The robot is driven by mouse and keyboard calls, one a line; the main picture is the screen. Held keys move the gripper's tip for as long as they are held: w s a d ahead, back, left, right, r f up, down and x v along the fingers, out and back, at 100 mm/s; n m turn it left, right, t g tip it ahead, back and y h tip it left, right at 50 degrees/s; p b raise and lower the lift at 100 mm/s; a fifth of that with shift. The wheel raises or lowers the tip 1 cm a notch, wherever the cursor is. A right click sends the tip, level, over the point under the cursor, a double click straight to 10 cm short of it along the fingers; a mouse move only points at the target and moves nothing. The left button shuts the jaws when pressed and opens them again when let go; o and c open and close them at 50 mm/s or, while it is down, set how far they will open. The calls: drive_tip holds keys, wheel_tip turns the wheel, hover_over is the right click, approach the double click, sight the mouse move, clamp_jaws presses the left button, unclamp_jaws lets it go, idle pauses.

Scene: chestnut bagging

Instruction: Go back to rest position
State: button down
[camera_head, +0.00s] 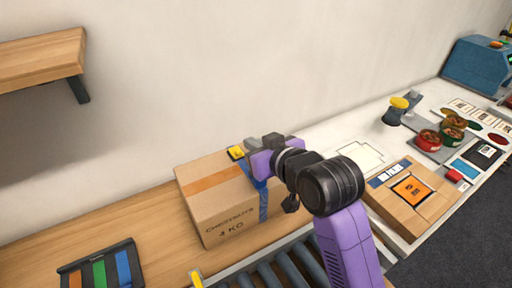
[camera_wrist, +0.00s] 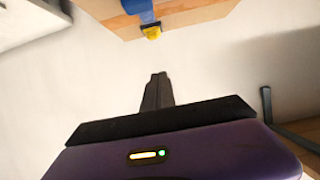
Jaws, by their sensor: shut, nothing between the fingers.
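My gripper (camera_wrist: 158,78) shows in the wrist view with its two dark fingers together and nothing between them. In the head view my purple and black arm reaches up from the bottom, and its gripper end is over the right side of a cardboard box (camera_head: 212,221) printed "CHESTNUTS 4 KG". The box has an orange tape strip on top and a blue strap (camera_head: 263,203) at its right end. A yellow piece (camera_head: 236,153) sits at the box's back edge; a yellow piece on blue also shows in the wrist view (camera_wrist: 152,32). My arm hides part of the box's right side.
A roller conveyor (camera_head: 268,275) lies in front of the box. A black tray with coloured strips (camera_head: 103,268) is at lower left. A wooden shelf (camera_head: 42,60) is on the wall. At right are a cardboard package (camera_head: 432,214), several bowls and a blue machine (camera_head: 478,66).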

drive_tip(key=shift+s+d+r, duration=0.15)
drive_tip(key=shift+s+d, duration=0.2)
drive_tip(key=shift+s, duration=0.25)
wheel_tip(320, 180, up, 6)
drive_tip(key=w+d+t, duration=0.1)
drive_tip(key=t, duration=0.2)
drive_tip(key=s+d+m+t, duration=0.3)
drive_tip(key=s+d+m, duration=0.1)
drive_tip(key=d, duration=0.1)
drive_tip(key=s+d+f+m+h, duration=0.1)
drive_tip(key=s+d+f, duration=0.4)
drive_tip(key=s, duration=0.8)
drive_tip(key=s+d+f+m+g+h, duration=0.1)
drive_tip(key=s+d+f+h, duration=0.3)
drive_tip(key=s, duration=1)
drive_tip(key=s+d+f+g+h, duration=0.1)
drive_tip(key=s+d+f+h, duration=0.1)
drive_tip(key=s+d+f, duration=0.6)
drive_tip(key=s, duration=0.5)
drive_tip(key=shift+s+f+m, duration=0.15)
drive_tip(key=shift+f+m, duration=0.05)
drive_tip(key=shift+m, duration=0.2)
